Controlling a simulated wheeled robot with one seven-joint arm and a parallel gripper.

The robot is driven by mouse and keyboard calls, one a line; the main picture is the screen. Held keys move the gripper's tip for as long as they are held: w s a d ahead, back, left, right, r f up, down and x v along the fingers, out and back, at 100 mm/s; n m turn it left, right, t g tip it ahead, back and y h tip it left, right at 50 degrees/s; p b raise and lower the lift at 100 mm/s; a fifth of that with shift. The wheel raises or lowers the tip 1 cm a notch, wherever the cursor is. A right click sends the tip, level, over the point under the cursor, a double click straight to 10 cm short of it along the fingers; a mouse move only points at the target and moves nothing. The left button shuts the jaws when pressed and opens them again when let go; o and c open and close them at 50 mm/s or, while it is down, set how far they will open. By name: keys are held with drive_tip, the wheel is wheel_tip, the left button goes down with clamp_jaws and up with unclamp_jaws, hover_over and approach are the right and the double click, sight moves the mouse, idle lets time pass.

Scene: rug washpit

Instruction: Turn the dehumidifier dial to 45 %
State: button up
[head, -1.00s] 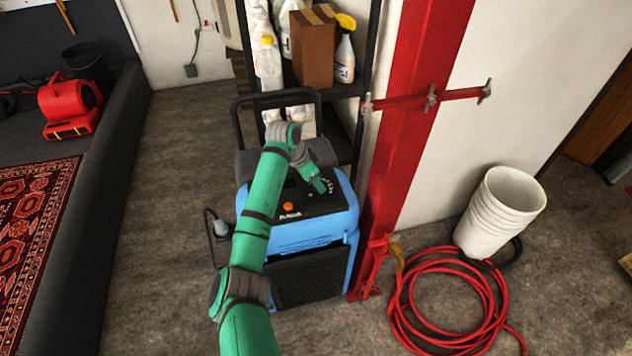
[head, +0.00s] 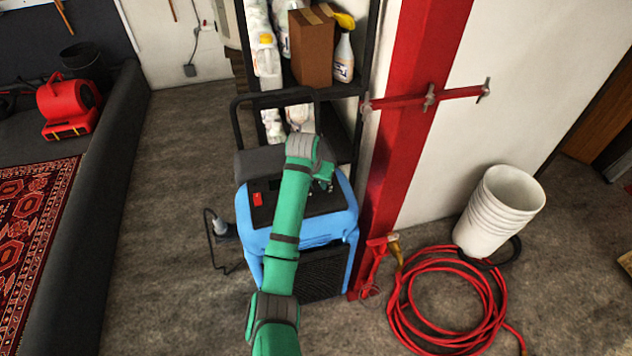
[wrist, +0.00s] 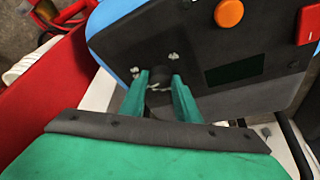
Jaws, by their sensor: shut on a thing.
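The blue dehumidifier (head: 340,222) stands on the floor with a dark control panel (wrist: 205,45) on its top. In the wrist view a small dark dial (wrist: 159,76) sits on that panel, with white scale marks partly showing around it. My gripper (wrist: 160,87) is shut on the dial, one green finger on each side. The fingers hide much of the dial, and I cannot read its setting. In the head view my arm covers the dial and most of the gripper.
An orange button (wrist: 229,13), a red switch (wrist: 308,22) and a dark display (wrist: 235,72) are on the panel. A red post (head: 405,130) stands close on the right. A shelf with bottles and a box (head: 311,48) is behind. A red hose (head: 450,300) lies coiled at right.

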drive_tip(key=n+y, duration=0.1)
drive_tip(key=n, duration=0.2)
drive_tip(key=shift+d+n, duration=0.1)
drive_tip(key=shift+n, duration=0.2)
drive_tip(key=shift+y, duration=0.3)
drive_tip(key=o, duration=1)
drive_tip(key=v, duration=1)
drive_tip(key=shift+s+r, duration=0.25)
drive_tip(key=shift+r, duration=0.1)
